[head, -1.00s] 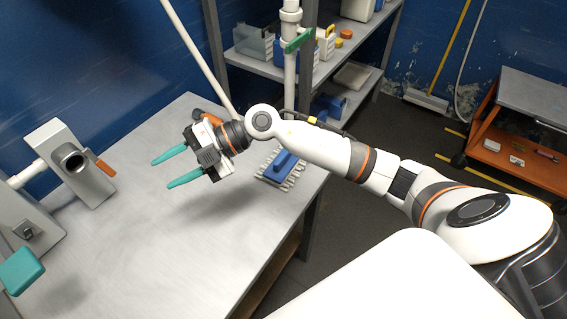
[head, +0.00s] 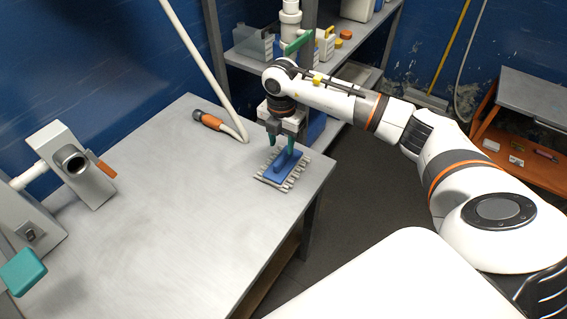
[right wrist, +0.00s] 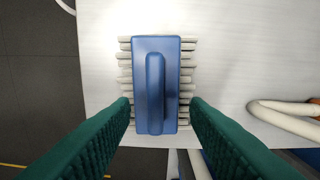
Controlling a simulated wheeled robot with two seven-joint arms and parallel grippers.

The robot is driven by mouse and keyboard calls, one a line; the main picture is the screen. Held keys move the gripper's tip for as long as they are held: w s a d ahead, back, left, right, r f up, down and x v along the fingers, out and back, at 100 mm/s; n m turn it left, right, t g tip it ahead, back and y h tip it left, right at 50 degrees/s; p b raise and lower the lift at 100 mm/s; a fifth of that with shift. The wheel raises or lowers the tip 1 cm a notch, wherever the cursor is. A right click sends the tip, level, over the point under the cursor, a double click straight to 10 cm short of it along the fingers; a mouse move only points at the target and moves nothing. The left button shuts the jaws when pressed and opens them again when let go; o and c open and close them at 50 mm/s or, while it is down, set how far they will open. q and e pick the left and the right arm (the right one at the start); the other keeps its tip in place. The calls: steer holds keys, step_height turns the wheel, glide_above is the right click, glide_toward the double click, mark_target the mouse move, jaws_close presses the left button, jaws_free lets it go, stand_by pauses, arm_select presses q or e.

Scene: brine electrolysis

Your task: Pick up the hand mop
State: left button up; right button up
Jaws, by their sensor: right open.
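The hand mop (head: 284,168) lies on the metal table near its right corner. It has a blue back with a raised blue handle and pale strands around the edges. In the right wrist view the hand mop (right wrist: 156,85) lies between and just ahead of the two green fingers. My right gripper (head: 281,144) points down above the mop, open and empty; it also shows in the right wrist view (right wrist: 160,104). I cannot tell the exact height of the fingertips over the handle. My left gripper is not in view.
The metal table (head: 190,220) is largely clear. A hose with an orange and black nozzle (head: 209,121) lies left of the mop. A grey apparatus (head: 75,165) stands at the left. Shelves (head: 250,50) stand behind, and an orange cart (head: 515,150) is at the right.

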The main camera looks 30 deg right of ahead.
mark_target(283, 154)
steer(key=shift+s+d+f+p, duration=0.1)
steer(key=shift+f+p, duration=0.15)
steer(key=shift+f, duration=1.15)
steer(key=shift+s+f+p, duration=0.1)
steer(key=shift+f+p, duration=0.1)
steer(key=shift+f, duration=1.15)
jaws_close()
